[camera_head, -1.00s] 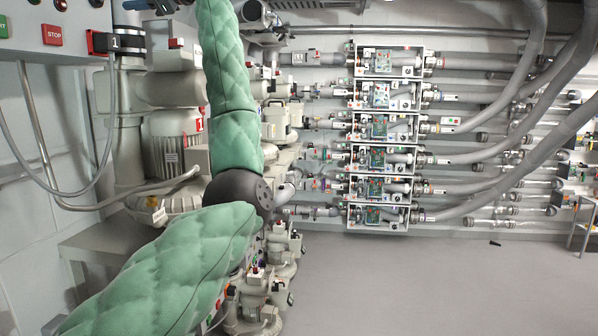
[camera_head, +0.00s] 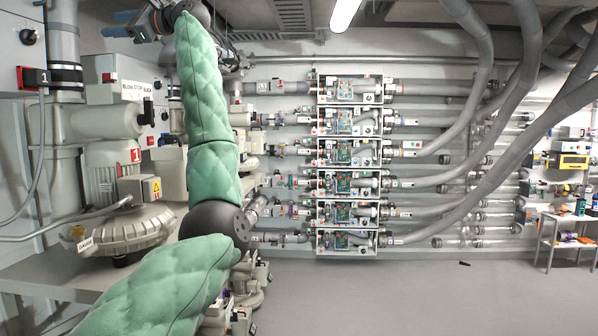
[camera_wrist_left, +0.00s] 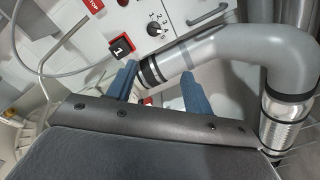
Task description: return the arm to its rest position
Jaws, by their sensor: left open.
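My left arm, in a green padded sleeve (camera_head: 208,100), rises from the bottom left of the head view, bends at a dark elbow joint (camera_head: 215,222) and goes up. My left gripper (camera_head: 118,23) is at its top end, at the upper left, with blue fingers pointing left. In the left wrist view the two blue fingers of my left gripper (camera_wrist_left: 160,88) stand apart with nothing held between them. Beyond them are a grey pipe and a white control panel. My right gripper is not in view.
A grey blower (camera_head: 120,230) stands on a bench at the left. Grey pipe (camera_wrist_left: 215,48) and a panel with a red-edged switch marked 1 (camera_wrist_left: 121,47) lie close beyond the fingers. Tube racks (camera_head: 348,155) line the back wall.

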